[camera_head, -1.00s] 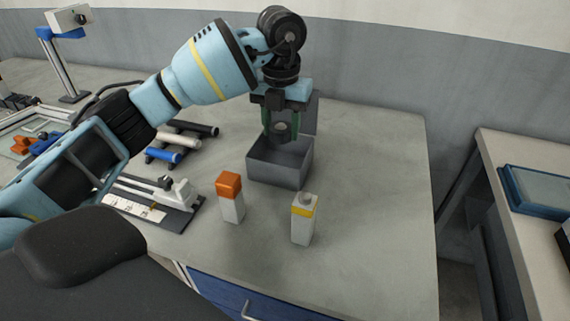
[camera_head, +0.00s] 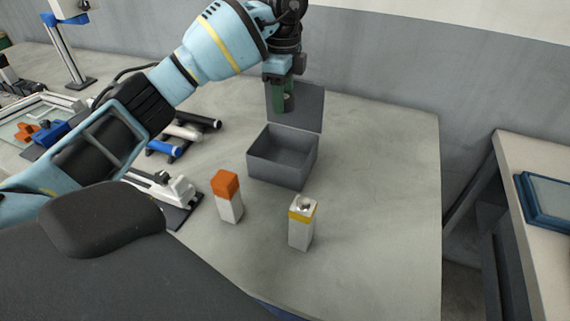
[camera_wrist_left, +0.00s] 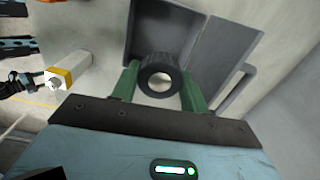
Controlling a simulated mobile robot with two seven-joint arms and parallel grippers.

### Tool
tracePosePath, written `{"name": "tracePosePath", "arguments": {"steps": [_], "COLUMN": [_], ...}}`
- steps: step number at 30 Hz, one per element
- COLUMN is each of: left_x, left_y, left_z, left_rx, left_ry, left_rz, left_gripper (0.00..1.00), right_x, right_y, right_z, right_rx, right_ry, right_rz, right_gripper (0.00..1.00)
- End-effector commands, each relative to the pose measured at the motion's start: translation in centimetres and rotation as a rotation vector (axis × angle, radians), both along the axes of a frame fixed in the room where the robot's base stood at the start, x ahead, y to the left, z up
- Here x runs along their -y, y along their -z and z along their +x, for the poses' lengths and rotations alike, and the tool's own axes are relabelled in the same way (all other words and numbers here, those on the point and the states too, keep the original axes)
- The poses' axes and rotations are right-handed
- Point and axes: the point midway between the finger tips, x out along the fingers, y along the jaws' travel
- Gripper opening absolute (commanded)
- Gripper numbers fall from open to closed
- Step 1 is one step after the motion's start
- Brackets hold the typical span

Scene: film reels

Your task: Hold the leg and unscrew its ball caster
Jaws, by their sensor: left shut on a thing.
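My left gripper (camera_head: 287,101) hangs above the back of the open grey box, in front of its raised lid. Its green fingers (camera_wrist_left: 160,85) are shut on a dark ring-shaped piece (camera_wrist_left: 146,74) with a pale centre; I cannot tell from the frames whether this is the caster. A white block with a yellow band (camera_head: 301,226) stands upright on the table, with a shiny ball in its top; it also shows in the left wrist view (camera_wrist_left: 70,68). A white block with an orange top (camera_head: 228,197) stands to its left. My right gripper does not show in the head view.
The grey box (camera_head: 282,172) looks empty inside, and its lid (camera_head: 310,108) stands open at the back. Black, white and blue rolls (camera_head: 185,131) lie on a rack at the left. The table's right side is clear. A blue tray (camera_head: 548,200) lies on the neighbouring table.

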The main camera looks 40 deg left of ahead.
Motion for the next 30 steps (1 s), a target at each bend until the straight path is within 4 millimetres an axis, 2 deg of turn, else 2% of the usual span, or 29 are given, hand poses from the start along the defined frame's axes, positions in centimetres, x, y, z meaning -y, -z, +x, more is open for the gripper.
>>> {"name": "tracePosePath", "arguments": {"steps": [5,13,21,25,30], "left_x": [0.1,0.0,0.0,0.0,0.0], "left_y": [1.1,7.0,12.2,13.3,13.5], "left_z": [0.0,-0.1,-0.1,0.0,0.0], "left_rx": [-0.004,-0.007,-0.002,0.0,0.002], "left_ry": [0.002,0.003,0.003,0.003,0.004], "left_rz": [-0.001,0.0,0.0,0.0,0.0], "left_gripper": [0.17,0.17,0.17,0.17,0.17], "right_x": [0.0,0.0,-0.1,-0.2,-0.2], "right_y": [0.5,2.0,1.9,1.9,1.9], "right_z": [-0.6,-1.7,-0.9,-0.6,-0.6], "right_rx": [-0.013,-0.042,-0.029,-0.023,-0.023], "right_ry": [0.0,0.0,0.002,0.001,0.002], "right_rz": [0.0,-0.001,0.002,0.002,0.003], "right_gripper": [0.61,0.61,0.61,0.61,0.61]}}
